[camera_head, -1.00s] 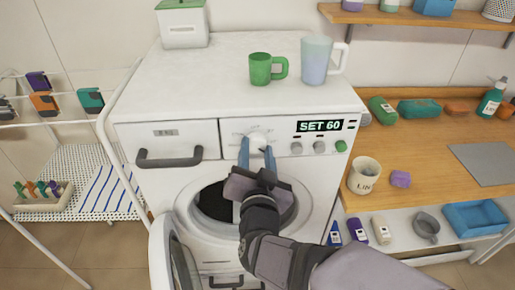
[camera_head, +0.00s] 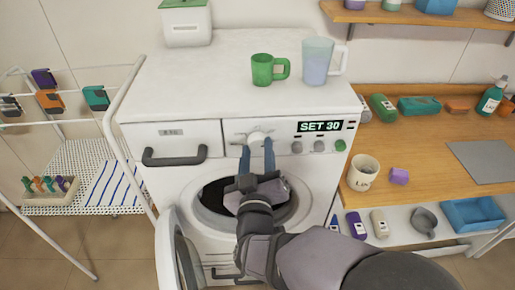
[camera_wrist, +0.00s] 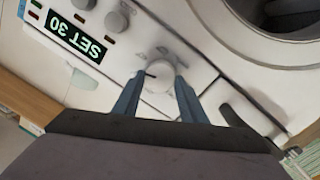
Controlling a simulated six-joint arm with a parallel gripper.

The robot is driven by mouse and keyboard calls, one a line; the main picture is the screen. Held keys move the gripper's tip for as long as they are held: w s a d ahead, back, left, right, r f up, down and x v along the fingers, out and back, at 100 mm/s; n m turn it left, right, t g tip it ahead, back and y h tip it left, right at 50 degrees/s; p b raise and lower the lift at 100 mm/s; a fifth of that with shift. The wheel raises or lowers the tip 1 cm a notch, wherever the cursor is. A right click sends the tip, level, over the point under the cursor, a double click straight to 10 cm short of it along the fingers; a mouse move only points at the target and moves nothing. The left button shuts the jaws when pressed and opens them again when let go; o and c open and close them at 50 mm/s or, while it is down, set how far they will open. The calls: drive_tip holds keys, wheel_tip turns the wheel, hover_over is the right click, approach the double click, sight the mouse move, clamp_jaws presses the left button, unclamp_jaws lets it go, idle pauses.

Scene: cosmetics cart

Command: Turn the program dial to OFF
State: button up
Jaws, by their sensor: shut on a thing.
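The program dial (camera_head: 257,138) is a round white knob on the front panel of the white washing machine (camera_head: 185,185). My gripper (camera_head: 257,157) reaches up to it from below, with a blue finger on each side of the knob. In the wrist view the dial (camera_wrist: 159,72) sits between the tips of my gripper (camera_wrist: 158,88), which is shut on it; a short dark mark shows on the dial's left part. The display (camera_head: 320,126) reads SET 30, and it shows upside down in the wrist view (camera_wrist: 74,38). The labels around the dial are too small to read.
The round door (camera_head: 180,255) hangs open below. A green mug (camera_head: 263,70) and a pale jug (camera_head: 317,62) stand on top.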

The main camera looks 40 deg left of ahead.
drive_tip(key=n+p, duration=0.1)
drive_tip(key=n, duration=0.6)
drive_tip(key=shift+f+y+p, duration=0.1)
drive_tip(key=shift+y+p, duration=0.2)
drive_tip(key=shift+p, duration=0.05)
drive_tip(key=n, duration=0.4)
drive_tip(key=shift+p, duration=0.4)
drive_tip(key=shift+f+n+y+p, duration=0.15)
drive_tip(key=shift+n+y+p, duration=0.2)
drive_tip(key=shift+n, duration=1.85)
drive_tip(key=o, duration=1.1)
drive_tip(key=shift+c, duration=0.2)
